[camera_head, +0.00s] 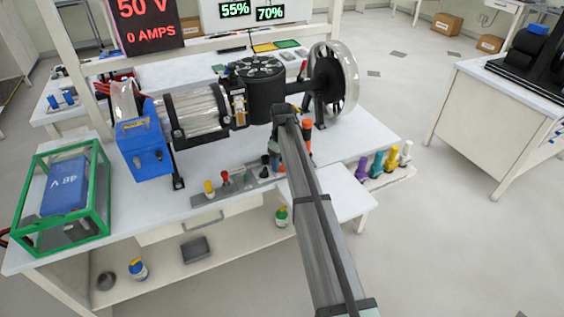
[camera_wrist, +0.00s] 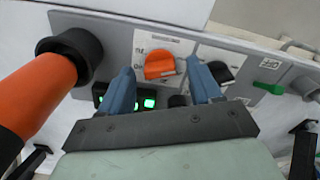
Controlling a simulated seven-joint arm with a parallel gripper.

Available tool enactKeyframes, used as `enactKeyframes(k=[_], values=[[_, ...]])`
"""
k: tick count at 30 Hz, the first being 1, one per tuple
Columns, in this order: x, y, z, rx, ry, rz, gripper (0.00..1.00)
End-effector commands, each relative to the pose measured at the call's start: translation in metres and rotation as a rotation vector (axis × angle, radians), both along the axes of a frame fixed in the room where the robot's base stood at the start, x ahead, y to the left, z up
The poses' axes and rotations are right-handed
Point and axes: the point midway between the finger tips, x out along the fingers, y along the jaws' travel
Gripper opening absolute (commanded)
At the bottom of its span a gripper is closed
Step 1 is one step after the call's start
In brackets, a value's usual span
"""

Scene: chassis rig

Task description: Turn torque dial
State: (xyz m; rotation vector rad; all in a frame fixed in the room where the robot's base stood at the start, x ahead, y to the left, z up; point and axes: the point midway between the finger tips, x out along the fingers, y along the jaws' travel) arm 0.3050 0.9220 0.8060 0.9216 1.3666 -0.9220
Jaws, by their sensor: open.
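In the wrist view, a grey control panel (camera_wrist: 112,36) carries an orange dial (camera_wrist: 160,66) on a white label. A black dial (camera_wrist: 222,71) on a second label sits to its right. The label text is too small to read, so I cannot tell which is the torque dial. My gripper (camera_wrist: 160,72) is open, its two blue fingers on either side of the orange dial. I cannot tell whether they touch it. The right finger partly covers the black dial's label. In the head view, my arm largely hides the gripper; the grey panel (camera_head: 237,186) runs along the bench front.
A thick orange handle (camera_wrist: 38,92) in a black collar stands close left of my gripper. A green switch (camera_wrist: 268,88) is at the right, and green-lit displays (camera_wrist: 149,103) lie below the dial. The motor rig (camera_head: 262,88) stands behind the panel; a green-framed battery box (camera_head: 64,198) is left.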

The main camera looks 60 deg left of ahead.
Motion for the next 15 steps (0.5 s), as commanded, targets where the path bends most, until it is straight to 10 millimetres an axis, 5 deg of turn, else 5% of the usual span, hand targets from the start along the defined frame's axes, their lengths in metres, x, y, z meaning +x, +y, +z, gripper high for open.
enactKeyframes(k=[10,15], values=[[0.0001,0.0001,-0.0034,0.0,0.0,0.0,0.64],[0.0001,0.0001,-0.0034,0.0,0.0,0.0,0.49]])
